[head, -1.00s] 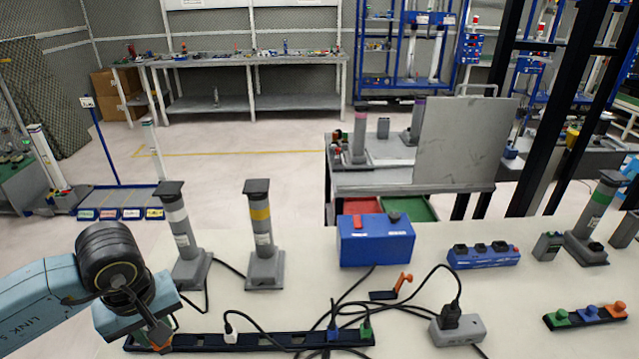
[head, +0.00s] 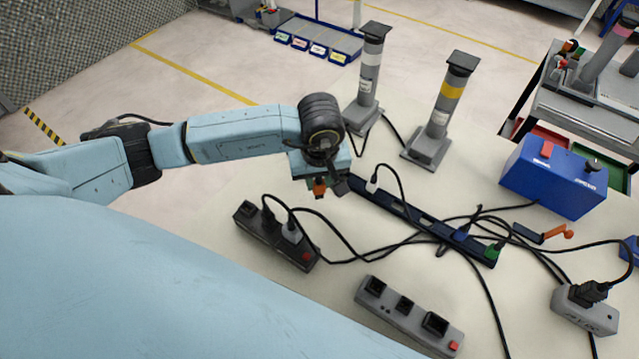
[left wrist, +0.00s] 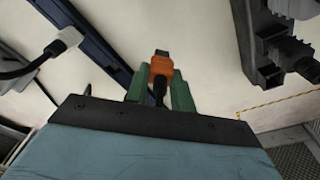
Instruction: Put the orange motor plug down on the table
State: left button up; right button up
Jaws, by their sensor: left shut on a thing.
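The orange motor plug (left wrist: 161,70) is between the green fingers of my left gripper (left wrist: 160,82) in the left wrist view. In the head view the orange plug (head: 320,187) shows below my left gripper (head: 322,185), which is shut on it. The gripper is over the left part of the pale table (head: 330,285), near the left end of the dark blue socket rail (head: 405,212). I cannot tell whether the plug touches the table. My right gripper is in neither view.
A dark power strip (head: 277,235) with cords lies just in front of the gripper. A grey strip (head: 405,315) lies nearer. Two grey posts, white-banded (head: 368,80) and yellow-banded (head: 440,110), stand behind. A white plug (head: 372,183) sits on the rail. Bare table shows left of the dark strip.

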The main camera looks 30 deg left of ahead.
pick_arm(q)
notch_tip(320, 180, down, 2)
jog(key=shift+f, duration=0.2)
jog(key=shift+f, duration=0.2)
jog(key=o, duration=1)
jog(key=shift+r, duration=0.1)
